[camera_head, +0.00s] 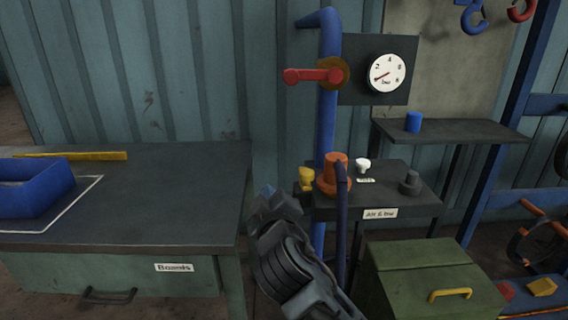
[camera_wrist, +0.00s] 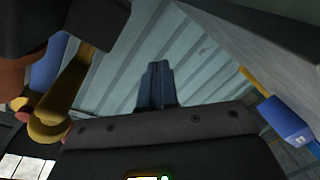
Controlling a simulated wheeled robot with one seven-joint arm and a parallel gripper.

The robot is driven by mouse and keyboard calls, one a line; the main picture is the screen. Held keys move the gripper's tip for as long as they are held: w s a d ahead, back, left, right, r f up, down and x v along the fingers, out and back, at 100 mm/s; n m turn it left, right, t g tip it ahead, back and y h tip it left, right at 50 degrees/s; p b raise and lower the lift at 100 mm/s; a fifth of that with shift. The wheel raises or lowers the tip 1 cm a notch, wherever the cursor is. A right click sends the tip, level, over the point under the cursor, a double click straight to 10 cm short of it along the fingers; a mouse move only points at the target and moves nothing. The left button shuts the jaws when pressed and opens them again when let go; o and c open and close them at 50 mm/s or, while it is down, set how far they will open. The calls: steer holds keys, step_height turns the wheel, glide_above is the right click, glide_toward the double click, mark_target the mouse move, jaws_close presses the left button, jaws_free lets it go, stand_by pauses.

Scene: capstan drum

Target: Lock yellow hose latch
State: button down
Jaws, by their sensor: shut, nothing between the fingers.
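The yellow latch (camera_head: 306,178) stands at the left end of the small dark table, just left of the orange capstan drum (camera_head: 334,172). In the wrist view a yellow piece (camera_wrist: 72,92), seemingly the same latch, shows at the upper left as a slanting lever with a rounded end. My gripper (camera_head: 267,190) is left of the latch, in the gap between the two tables. Its fingers also show in the wrist view (camera_wrist: 158,86), together and empty, apart from the yellow piece. My wrist hides what lies below it.
A blue pipe (camera_head: 328,115) with a red valve handle (camera_head: 313,75) rises behind the latch. A dark blue post (camera_head: 341,225) stands in front of the drum. A white knob (camera_head: 362,165) and grey knob (camera_head: 410,183) share the small table. The workbench (camera_head: 170,205) is at left with a blue tray (camera_head: 35,195).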

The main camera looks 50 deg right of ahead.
steer(key=w+d+r+m+g+h, duration=0.2)
steer(key=w+d+r+m+g, duration=0.1)
steer(key=r+m+g, duration=0.7)
steer(key=s+a+r+m+g+y, duration=0.2)
steer(key=a+r+m+g+y, duration=0.1)
steer(key=a+r+y, duration=0.4)
steer(key=a+r+g, duration=0.1)
steer(key=a, duration=0.2)
steer(key=shift+a+m+g+y, duration=0.3)
steer(key=shift+a+m, duration=0.1)
steer(key=b, duration=0.1)
glide_toward(301, 181)
step_height(301, 181, down, 3)
steer(key=d, duration=0.2)
steer(key=shift+s+d+f, duration=0.15)
steer(key=shift+s+f, duration=0.1)
steer(key=shift+s, duration=0.05)
